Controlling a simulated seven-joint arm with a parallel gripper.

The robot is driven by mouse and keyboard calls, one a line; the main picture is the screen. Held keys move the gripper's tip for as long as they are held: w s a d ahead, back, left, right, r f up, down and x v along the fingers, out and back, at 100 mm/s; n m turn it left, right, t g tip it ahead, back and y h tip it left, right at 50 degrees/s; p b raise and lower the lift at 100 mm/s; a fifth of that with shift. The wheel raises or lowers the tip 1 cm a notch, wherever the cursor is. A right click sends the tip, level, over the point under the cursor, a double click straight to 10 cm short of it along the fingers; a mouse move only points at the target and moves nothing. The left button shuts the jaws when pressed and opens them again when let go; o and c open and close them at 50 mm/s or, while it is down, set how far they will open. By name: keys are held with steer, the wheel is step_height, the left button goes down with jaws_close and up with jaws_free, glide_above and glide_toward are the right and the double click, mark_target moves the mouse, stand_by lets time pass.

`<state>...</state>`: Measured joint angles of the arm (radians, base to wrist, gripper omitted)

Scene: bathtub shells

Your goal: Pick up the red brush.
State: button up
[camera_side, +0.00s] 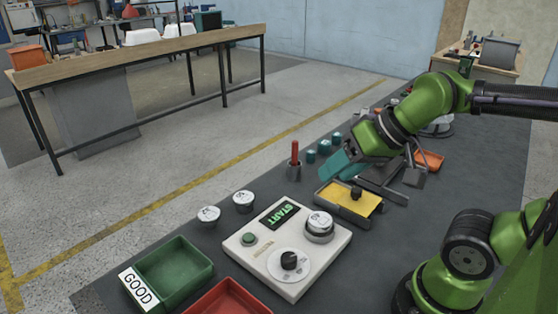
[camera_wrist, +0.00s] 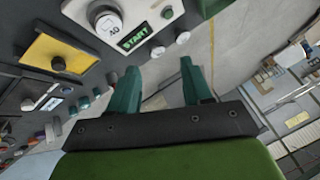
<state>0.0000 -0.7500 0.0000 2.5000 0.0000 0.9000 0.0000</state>
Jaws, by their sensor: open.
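The red brush (camera_side: 294,153) stands upright, its red handle rising from a small dark holder (camera_side: 293,173) near the far edge of the dark bench. I cannot make it out in the wrist view. My gripper (camera_side: 326,172) has teal fingers and is tilted, to the right of the brush and apart from it, above the area by the yellow-topped tray. In the wrist view my gripper (camera_wrist: 157,70) is open, with nothing seen held between the two fingers.
A yellow-topped tray (camera_side: 340,204) with a dark knob lies below my gripper. A white control box (camera_side: 258,246) with a START display is nearer the camera. Small teal pieces (camera_side: 324,147) stand behind the brush. A green bin (camera_side: 172,270) and a red bin (camera_side: 228,299) are in front.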

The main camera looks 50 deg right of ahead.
steer(key=n+t+h, duration=0.6)
steer(key=n+h, duration=0.2)
steer(key=n, duration=1.1)
glide_above(297, 153)
steer(key=s+a, duration=0.3)
steer(key=s, duration=0.3)
step_height(297, 153, down, 11)
step_height(297, 153, down, 6)
steer(key=d+n+t, duration=0.2)
steer(key=n+t, duration=0.2)
steer(key=n, duration=1.3)
steer(key=w, duration=0.2)
steer(key=w+d+f, duration=0.1)
steer(key=w, duration=0.4)
steer(key=shift+d+f, duration=0.15)
steer(key=shift+f, duration=0.05)
jaws_close()
